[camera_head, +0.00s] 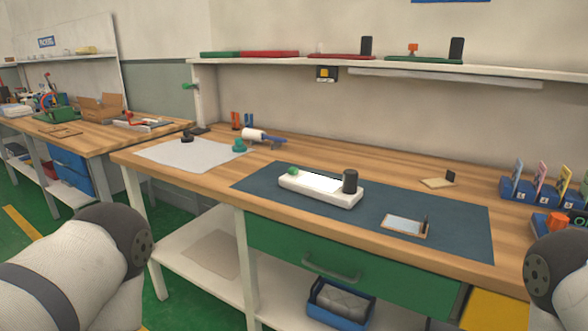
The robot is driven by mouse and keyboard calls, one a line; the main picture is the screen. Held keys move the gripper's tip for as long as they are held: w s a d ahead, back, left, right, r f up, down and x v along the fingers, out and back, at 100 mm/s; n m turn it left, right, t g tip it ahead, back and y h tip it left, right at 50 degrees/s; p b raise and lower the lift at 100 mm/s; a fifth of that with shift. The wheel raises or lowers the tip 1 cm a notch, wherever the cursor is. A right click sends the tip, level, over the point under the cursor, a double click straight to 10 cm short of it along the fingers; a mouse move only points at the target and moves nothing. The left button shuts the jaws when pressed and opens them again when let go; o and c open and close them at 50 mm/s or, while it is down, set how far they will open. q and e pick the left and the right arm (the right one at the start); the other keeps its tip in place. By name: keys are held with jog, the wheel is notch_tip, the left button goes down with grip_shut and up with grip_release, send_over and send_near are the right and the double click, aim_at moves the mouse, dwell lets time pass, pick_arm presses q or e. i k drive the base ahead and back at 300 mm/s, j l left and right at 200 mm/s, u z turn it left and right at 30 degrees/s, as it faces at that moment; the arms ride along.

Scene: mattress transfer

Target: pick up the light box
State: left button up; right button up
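The light box (320,188) is a low white slab with a bright top. It lies on the dark blue mat (400,200) near the middle of the workbench. A small green round thing (293,171) is at its left end, and a black cylinder (350,181) stands at its right end. Parts of my arms show at the lower left and the right edge, apart from the light box. Neither gripper is in view.
A small framed tray (404,225) lies on the mat to the right. A white sheet (185,155) covers the left bench area. A rack of colored cards (516,190) stands at far right. A shelf (400,68) runs above. A green drawer (380,282) is below the front edge.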

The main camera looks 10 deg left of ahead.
aim_at(344, 194)
jog(key=i+j+z, duration=0.5)
jog(key=j, duration=0.4)
jog(key=i, duration=0.1)
